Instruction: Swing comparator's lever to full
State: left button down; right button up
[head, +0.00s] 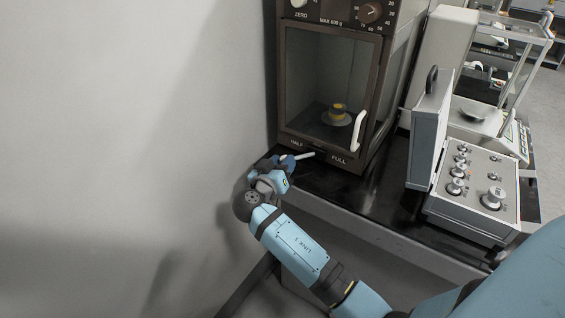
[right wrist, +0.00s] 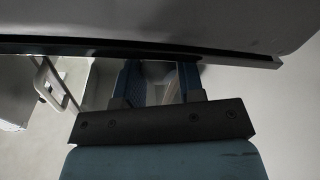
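The comparator (head: 330,75) is a dark brown cabinet with a glass front door, at the top centre of the head view. Its small pale lever (head: 306,155) lies below the door and points left, near the HALF label; the FULL label is to its right. My right gripper (head: 288,163) is at the lever's left end; contact cannot be made out. In the right wrist view, its two dark blue fingers (right wrist: 161,85) stand apart with a gap between them; the lever is not clear there. My left gripper is not in view.
The white door handle (head: 358,130) sticks out at the right. An open grey weight case (head: 470,190) and a pale balance (head: 478,115) are farther right on the black table (head: 345,185). A bare wall is left.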

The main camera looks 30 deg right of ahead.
grip_shut()
